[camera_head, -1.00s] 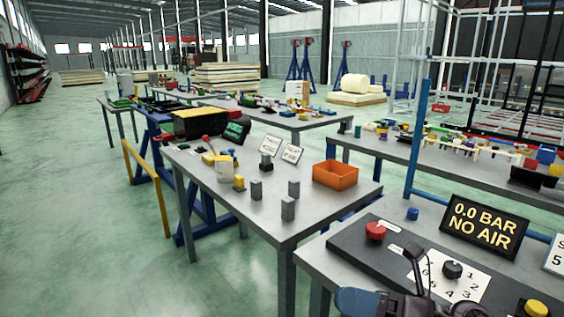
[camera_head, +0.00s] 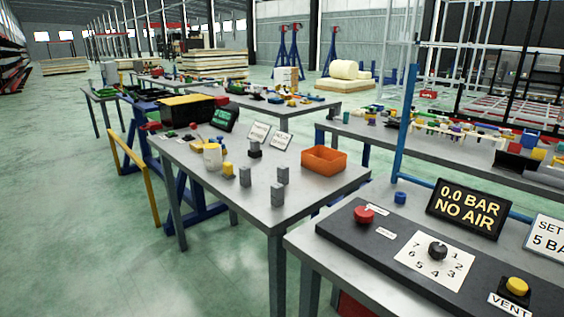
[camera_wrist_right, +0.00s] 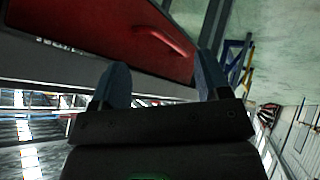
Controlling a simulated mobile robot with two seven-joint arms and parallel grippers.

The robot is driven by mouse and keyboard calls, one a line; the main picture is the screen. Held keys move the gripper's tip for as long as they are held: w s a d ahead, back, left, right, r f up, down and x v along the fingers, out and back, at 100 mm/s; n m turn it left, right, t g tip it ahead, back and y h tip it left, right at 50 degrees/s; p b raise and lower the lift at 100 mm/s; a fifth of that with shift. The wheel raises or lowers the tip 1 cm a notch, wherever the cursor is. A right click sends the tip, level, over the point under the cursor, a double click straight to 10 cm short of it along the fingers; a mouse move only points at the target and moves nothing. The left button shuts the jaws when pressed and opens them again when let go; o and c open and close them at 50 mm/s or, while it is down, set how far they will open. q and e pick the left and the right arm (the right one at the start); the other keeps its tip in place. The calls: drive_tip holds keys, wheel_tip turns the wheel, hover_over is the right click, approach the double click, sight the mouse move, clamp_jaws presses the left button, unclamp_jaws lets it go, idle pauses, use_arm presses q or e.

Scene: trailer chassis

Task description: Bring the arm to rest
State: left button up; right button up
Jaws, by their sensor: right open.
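My right gripper (camera_wrist_right: 165,85) shows in the right wrist view with its two dark blue fingers apart and nothing between them. Beyond the fingers is a red panel (camera_wrist_right: 110,35) with a raised red handle-like bar, apart from the fingers as far as I can tell. In the head view neither gripper shows. The control panel (camera_head: 335,228) on the near table carries a red button (camera_head: 364,214), a black knob (camera_head: 437,250) on a numbered plate and a yellow button (camera_head: 517,286). The display (camera_head: 468,208) behind it reads "0.0 BAR NO AIR".
The middle table (camera_head: 248,208) holds an orange bin (camera_head: 324,160), several grey blocks and small signs. A yellow rail (camera_head: 130,175) stands at its left. A blue post (camera_head: 405,125) rises behind the near table. Open green floor (camera_head: 70,230) lies at the left.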

drive_tip(key=s+f+m+g+y, duration=0.1)
drive_tip(key=s+f+m+g, duration=0.15)
drive_tip(key=s, duration=0.35)
drive_tip(key=s+f+m+g, duration=0.1)
drive_tip(key=s+f+g, duration=0.1)
drive_tip(key=s+g, duration=0.3)
drive_tip(key=w+a+f+t+y, duration=0.1)
drive_tip(key=w+f+t, duration=0.6)
drive_tip(key=t, duration=0.3)
drive_tip(key=shift+w+a+n, duration=0.15)
drive_tip(key=shift+w+n, duration=0.25)
drive_tip(key=shift+n, duration=0.05)
